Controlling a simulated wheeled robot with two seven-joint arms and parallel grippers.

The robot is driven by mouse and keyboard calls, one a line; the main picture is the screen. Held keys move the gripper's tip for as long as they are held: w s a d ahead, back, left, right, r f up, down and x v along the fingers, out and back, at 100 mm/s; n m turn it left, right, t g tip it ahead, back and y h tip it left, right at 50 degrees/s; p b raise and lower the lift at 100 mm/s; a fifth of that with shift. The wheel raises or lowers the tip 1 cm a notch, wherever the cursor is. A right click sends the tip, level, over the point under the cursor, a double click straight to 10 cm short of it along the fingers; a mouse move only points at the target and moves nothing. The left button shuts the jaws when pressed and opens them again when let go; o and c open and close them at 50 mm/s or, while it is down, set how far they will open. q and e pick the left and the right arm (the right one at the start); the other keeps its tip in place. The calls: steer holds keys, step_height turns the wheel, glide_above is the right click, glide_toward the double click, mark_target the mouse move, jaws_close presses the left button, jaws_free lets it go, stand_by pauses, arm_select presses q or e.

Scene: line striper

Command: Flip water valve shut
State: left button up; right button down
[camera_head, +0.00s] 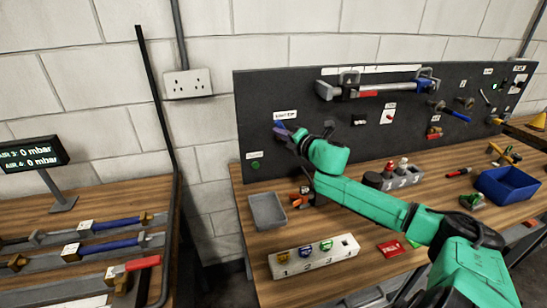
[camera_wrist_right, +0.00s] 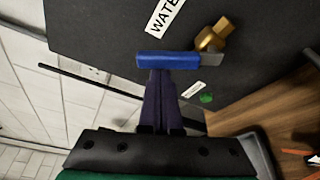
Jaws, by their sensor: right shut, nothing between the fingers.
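The water valve is on the dark upright panel, under a white label that begins "WATE". In the right wrist view its blue lever (camera_wrist_right: 168,60) lies crosswise, with the brass body (camera_wrist_right: 211,38) at its right end. In the head view a bit of blue lever (camera_head: 279,124) shows just beyond my right gripper (camera_head: 283,132). My right gripper is shut and empty. In the right wrist view its dark purple fingertips (camera_wrist_right: 158,75) are right at the lever's near edge; I cannot tell whether they touch it. My left gripper is not in view.
A green round part (camera_head: 256,165) is on the panel below the valve. A grey tray (camera_head: 267,210) and a white numbered block (camera_head: 314,256) stand on the bench. A clamp-like bar (camera_head: 370,88) and other fittings are on the panel to the right. A blue bin (camera_head: 507,186) stands at right.

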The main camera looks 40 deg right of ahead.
steer(key=shift+s+d+r+m+t+y+b, duration=0.1)
steer(key=shift+s+d+r+m+t+b, duration=0.15)
steer(key=shift+d+m, duration=0.4)
steer(key=shift+s+d+r+m+t+y+b, duration=0.1)
steer(key=shift+d+r+m+t+b, duration=0.2)
steer(key=shift+m, duration=0.65)
steer(key=shift+s+d+r+m+t+y+b, duration=0.15)
steer(key=shift+d+m+t, duration=0.25)
steer(key=shift+m, duration=0.4)
steer(key=shift+d, duration=0.1)
